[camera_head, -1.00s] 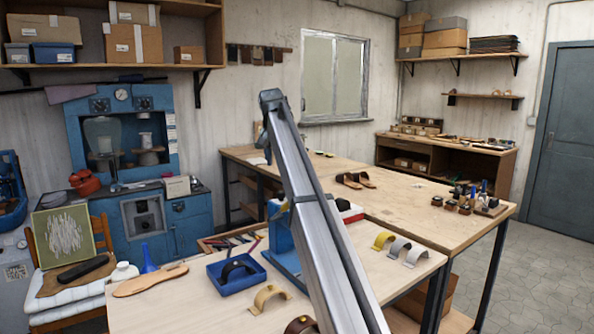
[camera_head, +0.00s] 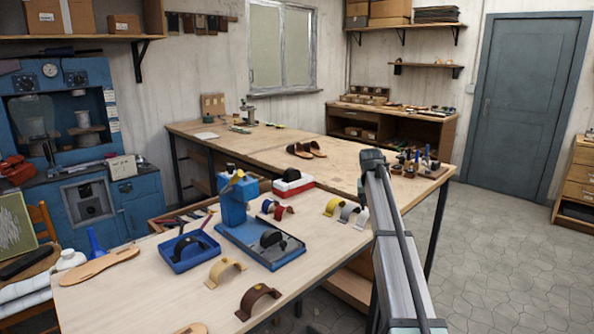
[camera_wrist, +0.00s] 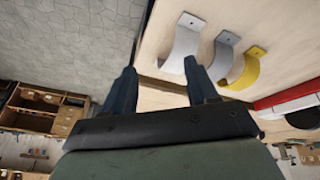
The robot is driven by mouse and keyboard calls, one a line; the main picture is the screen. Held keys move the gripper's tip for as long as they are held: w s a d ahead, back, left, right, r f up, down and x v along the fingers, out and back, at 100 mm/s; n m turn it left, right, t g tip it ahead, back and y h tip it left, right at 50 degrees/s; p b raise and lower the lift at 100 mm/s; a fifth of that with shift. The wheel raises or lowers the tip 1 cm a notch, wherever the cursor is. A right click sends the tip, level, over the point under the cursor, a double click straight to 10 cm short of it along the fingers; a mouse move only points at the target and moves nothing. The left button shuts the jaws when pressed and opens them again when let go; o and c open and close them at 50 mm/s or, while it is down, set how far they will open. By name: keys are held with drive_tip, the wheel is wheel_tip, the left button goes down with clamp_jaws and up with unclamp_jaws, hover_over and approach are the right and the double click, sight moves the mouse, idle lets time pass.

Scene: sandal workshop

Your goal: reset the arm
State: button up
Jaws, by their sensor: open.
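My gripper (camera_wrist: 159,66) shows in the wrist view with its two dark fingers apart and nothing between them. It hangs by the table edge, with a white strap (camera_wrist: 182,45), a grey strap (camera_wrist: 221,58) and a yellow strap (camera_wrist: 243,70) beyond its fingers to the right. In the head view my arm rises at the right of the near table (camera_head: 130,275), and the gripper itself cannot be made out there. The yellow strap (camera_head: 333,206), grey strap (camera_head: 348,212) and white strap (camera_head: 362,218) stand on that table just left of my arm.
A blue press (camera_head: 235,205), a blue tray (camera_head: 188,250), a tan strap (camera_head: 225,271) and a brown strap (camera_head: 258,298) are on the near table. Sandals (camera_head: 306,149) and several small bottles stand on the table behind. Open floor (camera_head: 490,250) lies to the right.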

drive_tip(key=s+d+f, duration=0.4)
drive_tip(key=d+f, duration=0.1)
drive_tip(key=f, duration=0.2)
drive_tip(key=s+a+f+g, duration=0.25)
drive_tip(key=s+f, duration=0.55)
drive_tip(key=f, duration=0.5)
drive_tip(key=s+a+f+n+g+y, duration=0.1)
drive_tip(key=s+a+f, duration=0.2)
drive_tip(key=s+f, duration=0.75)
drive_tip(key=s+a+f+g, duration=0.25)
drive_tip(key=s+f, duration=0.35)
drive_tip(key=f, duration=1)
drive_tip(key=s+a+f+g, duration=0.1)
drive_tip(key=s+f, duration=0.3)
drive_tip(key=s, duration=0.3)
drive_tip(key=s+a+f+n, duration=0.1)
drive_tip(key=s+a+f, duration=0.1)
drive_tip(key=s+f, duration=0.35)
drive_tip(key=s+a+f+g, duration=0.1)
drive_tip(key=s+f, duration=0.1)
drive_tip(key=s, duration=0.7)
drive_tip(key=s+a+f+g, duration=0.1)
drive_tip(key=s+f, duration=0.1)
drive_tip(key=s, duration=0.8)
drive_tip(key=s+a+f+g+y, duration=0.1)
drive_tip(key=s+f, duration=0.1)
drive_tip(key=s, duration=0.9)
drive_tip(key=shift+s+a+n+g, duration=0.2)
drive_tip(key=shift+n+g, duration=0.1)
